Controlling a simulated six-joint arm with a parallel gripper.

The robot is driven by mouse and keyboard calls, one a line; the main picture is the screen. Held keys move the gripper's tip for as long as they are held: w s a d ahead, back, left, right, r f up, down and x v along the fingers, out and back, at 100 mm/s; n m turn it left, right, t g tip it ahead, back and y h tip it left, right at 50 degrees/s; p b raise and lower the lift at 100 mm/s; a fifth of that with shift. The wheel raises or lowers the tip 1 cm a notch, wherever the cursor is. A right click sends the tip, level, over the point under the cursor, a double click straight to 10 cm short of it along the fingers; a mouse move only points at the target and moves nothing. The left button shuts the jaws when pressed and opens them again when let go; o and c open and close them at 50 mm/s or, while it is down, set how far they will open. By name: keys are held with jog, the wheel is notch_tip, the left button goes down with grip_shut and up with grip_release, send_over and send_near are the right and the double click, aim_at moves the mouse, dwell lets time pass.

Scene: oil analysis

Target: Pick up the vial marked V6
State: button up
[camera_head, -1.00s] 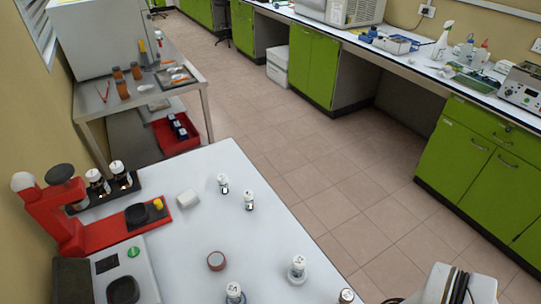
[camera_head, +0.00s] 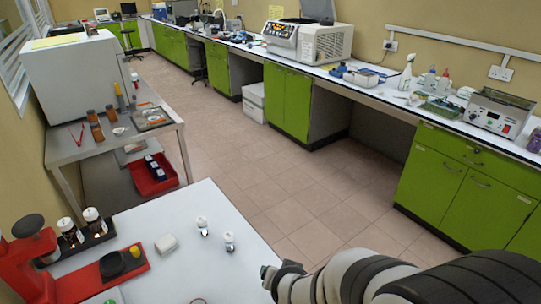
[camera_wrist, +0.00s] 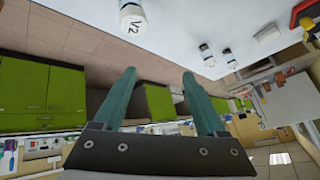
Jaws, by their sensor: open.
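My gripper (camera_wrist: 160,76) is open, with nothing between its two teal fingers in the wrist view. In the head view its end (camera_head: 268,277) is at the bottom, by the white table's right edge. A white-capped vial marked V2 (camera_wrist: 132,20) is at the top of the wrist view, apart from the fingers. Two small white-capped vials, (camera_head: 202,226) and (camera_head: 229,242), stand on the table. Two more dark vials, (camera_head: 70,232) and (camera_head: 95,221), stand in a black rack. I cannot read V6 on any vial; their marks are too small or hidden.
A red device (camera_head: 25,262) stands at the table's left, beside the rack. A white block (camera_head: 166,243) lies near the loose vials. A metal side table (camera_head: 62,148) stands behind. Floor lies between the white table (camera_head: 190,273) and the green cabinets (camera_head: 455,185).

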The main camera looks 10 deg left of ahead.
jog(key=w+a+f+n+t+y, duration=0.1)
jog(key=w+a+f+n+t, duration=0.25)
jog(key=a, duration=0.35)
jog(key=n+t+y, duration=0.2)
jog(key=n+t, duration=0.1)
send_near(229, 240)
jog(key=shift+g, duration=0.25)
jog(key=x, duration=0.5)
jog(key=shift+w+a+f, duration=0.2)
jog(key=shift+w+a, duration=0.05)
jog(key=shift+w, duration=0.05)
jog(key=x, duration=0.6)
jog(key=shift+w+d+r, duration=0.1)
jog(key=shift+r, duration=0.1)
grip_shut()
